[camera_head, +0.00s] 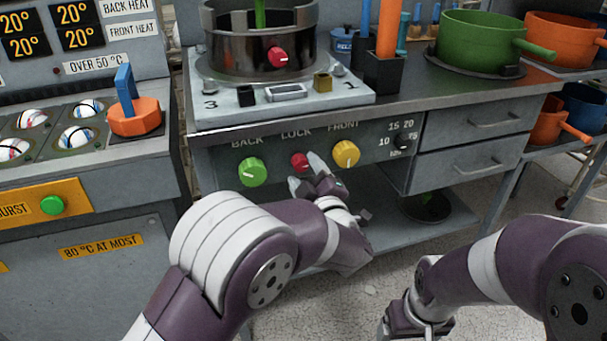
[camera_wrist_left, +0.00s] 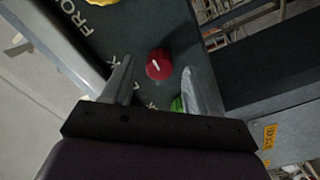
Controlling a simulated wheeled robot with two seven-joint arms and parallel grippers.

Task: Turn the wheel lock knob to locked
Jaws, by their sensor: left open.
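The small red lock knob (camera_head: 300,161) sits on the grey panel under the LOCK label, between the green BACK knob and the yellow FRONT knob. My left gripper (camera_head: 306,176) is open just in front of it. In the left wrist view the red knob (camera_wrist_left: 159,64) shows a short white pointer line and lies between the two spread fingertips (camera_wrist_left: 157,75), with a gap on both sides. No contact is visible. My right arm is at the lower right, its gripper (camera_head: 405,322) low, partly cut off and far from the panel.
The green knob (camera_head: 252,172) and yellow knob (camera_head: 345,153) flank the lock knob closely. A numbered dial (camera_head: 402,141) is to the right. The wheel housing (camera_head: 262,45) stands on the bench above. Drawers (camera_head: 485,118) are at the right.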

